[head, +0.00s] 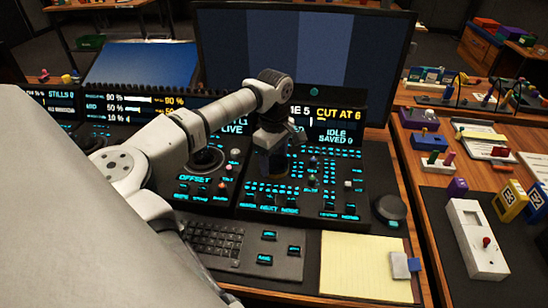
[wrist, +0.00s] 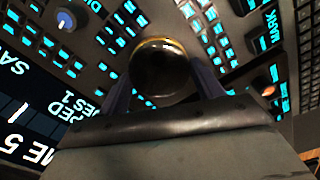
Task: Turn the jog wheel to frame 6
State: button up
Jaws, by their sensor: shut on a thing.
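The jog wheel (wrist: 163,66) is a dark, glossy round knob on the black panel, seen between the fingers in the wrist view. In the head view my arm and hand hide it. My gripper (wrist: 165,85) is shut on it, with a finger at each side. In the head view my gripper (head: 274,172) points down onto the right-hand panel (head: 245,207). The panel's screen (head: 336,125) reads "CUT AT 6" and "IDLE SAVED 0". A partly hidden label beside it ends in "ME 5", which also shows in the wrist view (wrist: 35,150).
Lit buttons and small knobs surround the wheel closely. A dark round puck (head: 388,208) lies right of the panel. A keyboard (head: 215,240) and a yellow pad (head: 365,267) lie in front. A large monitor (head: 305,55) stands behind. A side table with coloured blocks is at right.

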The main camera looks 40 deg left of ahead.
aim_at(274, 161)
jog(key=shift+w+m, duration=0.1)
jog(key=shift+m, duration=2)
jog(key=o, duration=1)
jog(key=shift+r, duration=0.1)
notch_tip(274, 161, up, 14)
jog(key=shift+b, duration=0.45)
jog(key=shift+f, duration=0.2)
